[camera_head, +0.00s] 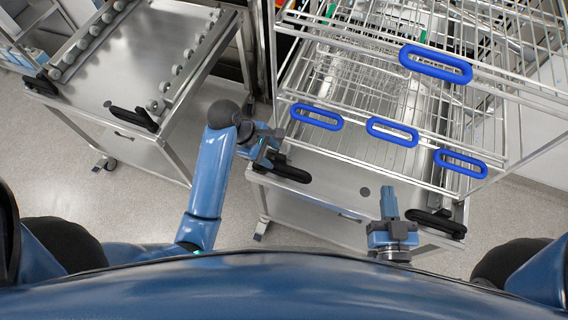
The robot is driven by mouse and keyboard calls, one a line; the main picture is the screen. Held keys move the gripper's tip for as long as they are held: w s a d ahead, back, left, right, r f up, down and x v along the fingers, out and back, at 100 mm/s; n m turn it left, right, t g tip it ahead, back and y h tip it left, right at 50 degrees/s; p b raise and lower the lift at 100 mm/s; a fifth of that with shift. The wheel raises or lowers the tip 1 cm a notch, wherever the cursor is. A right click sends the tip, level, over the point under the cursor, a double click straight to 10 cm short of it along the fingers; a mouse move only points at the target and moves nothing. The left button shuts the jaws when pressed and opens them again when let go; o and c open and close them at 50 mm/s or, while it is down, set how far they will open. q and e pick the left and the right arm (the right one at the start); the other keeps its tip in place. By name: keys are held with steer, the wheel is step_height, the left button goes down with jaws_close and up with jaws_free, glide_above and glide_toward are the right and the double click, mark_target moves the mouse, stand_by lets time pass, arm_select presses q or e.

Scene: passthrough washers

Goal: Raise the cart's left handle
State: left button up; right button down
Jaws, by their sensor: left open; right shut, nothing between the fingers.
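The metal cart (322,206) stands in front of me with a wire rack on it. Its left handle, a black lever (291,173), lies at the cart's near left corner. My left gripper (270,150) is open right beside this handle, at its left end; I cannot tell whether they touch. A similar black right handle (437,222) sits at the cart's near right. My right gripper (389,190) is shut and empty, above the cart's front edge, left of the right handle.
The wire rack (365,95) has several blue loop grips, one (436,63) higher up. A second steel cart (125,75) with rollers and black levers (133,118) stands at the left. Grey floor (130,205) is clear between the second cart and me.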

mark_target(284, 165)
arm_select(q)
steer(key=x, duration=0.9)
steer(key=shift+d+f, duration=0.1)
steer(key=shift+f, duration=0.3)
jaws_close()
